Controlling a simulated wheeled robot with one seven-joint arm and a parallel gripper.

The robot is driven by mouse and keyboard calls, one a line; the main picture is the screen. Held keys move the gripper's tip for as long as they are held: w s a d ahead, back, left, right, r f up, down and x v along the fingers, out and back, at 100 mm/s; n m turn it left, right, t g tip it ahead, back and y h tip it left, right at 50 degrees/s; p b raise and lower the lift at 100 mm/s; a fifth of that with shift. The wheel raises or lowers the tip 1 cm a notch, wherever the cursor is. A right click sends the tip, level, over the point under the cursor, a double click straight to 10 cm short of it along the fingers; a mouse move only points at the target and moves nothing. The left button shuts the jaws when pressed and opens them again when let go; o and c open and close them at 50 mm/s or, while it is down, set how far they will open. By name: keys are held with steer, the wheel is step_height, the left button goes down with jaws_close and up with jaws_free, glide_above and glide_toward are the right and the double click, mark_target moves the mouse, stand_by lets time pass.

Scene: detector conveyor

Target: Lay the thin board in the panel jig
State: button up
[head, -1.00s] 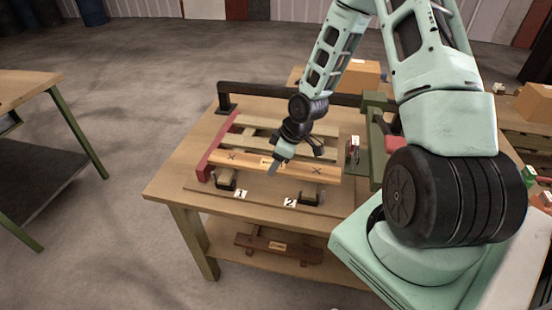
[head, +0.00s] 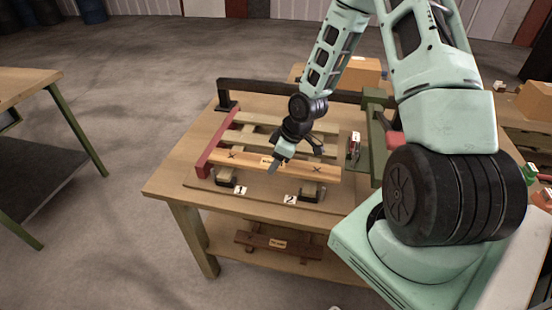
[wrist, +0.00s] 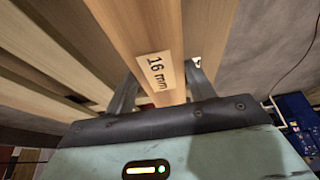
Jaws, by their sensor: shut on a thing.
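My gripper (head: 276,164) is shut on a light wooden board (head: 215,156) labelled "16 mm" in the wrist view (wrist: 140,28). My fingers sit on either side of the board in that view. The board lies lengthwise across the front of the panel jig (head: 206,145), its left end close to the red side rail. Black X marks show on its face. Several pale slats of the jig run behind it. Whether the board rests on the jig or is slightly above it I cannot tell. Part of it is hidden behind my gripper.
Two front clamps with wooden blocks stand by labels 1 (head: 240,190) and 2 (head: 290,199). A dark board (head: 255,240) lies on the lower shelf. A dark bar (head: 300,91) spans the jig's back. A cardboard box (head: 365,72) stands behind.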

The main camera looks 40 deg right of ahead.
steer(key=shift+f+b, duration=0.7)
steer(key=shift+f, duration=0.35)
steer(key=o, duration=1.2)
steer(key=shift+c, duration=0.2)
steer(key=p+v, duration=0.4)
steer(key=v, duration=1.3)
steer(key=shift+r, duration=0.2)
